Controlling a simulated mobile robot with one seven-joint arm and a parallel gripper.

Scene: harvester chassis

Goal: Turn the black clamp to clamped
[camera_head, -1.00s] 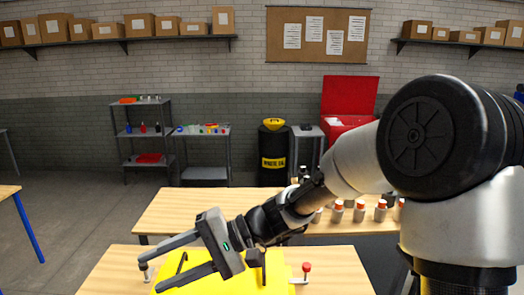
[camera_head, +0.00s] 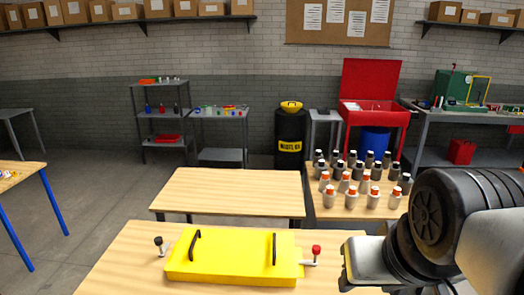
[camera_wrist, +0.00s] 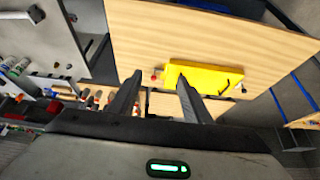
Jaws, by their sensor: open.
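The black clamp (camera_head: 158,242) stands at the left end of the yellow cover (camera_head: 232,257) on the near wooden table. Its black knob points up above a small metal base. In the wrist view the black clamp (camera_wrist: 242,88) is small, at the right end of the yellow cover (camera_wrist: 212,76). The red-knobbed clamp (camera_head: 315,251) is at the cover's other end. My gripper (camera_wrist: 160,77) is open and empty, well away from the black clamp. In the head view my arm is at the lower right and the fingers cannot be made out.
Two black handles (camera_head: 194,246) rise from the cover. Another wooden table (camera_head: 230,190) stands behind, mostly clear. Several bottles (camera_head: 352,190) crowd the table at the right. A red cabinet (camera_head: 372,92) and yellow-lidded barrel (camera_head: 290,135) stand farther back. The near table's left front is clear.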

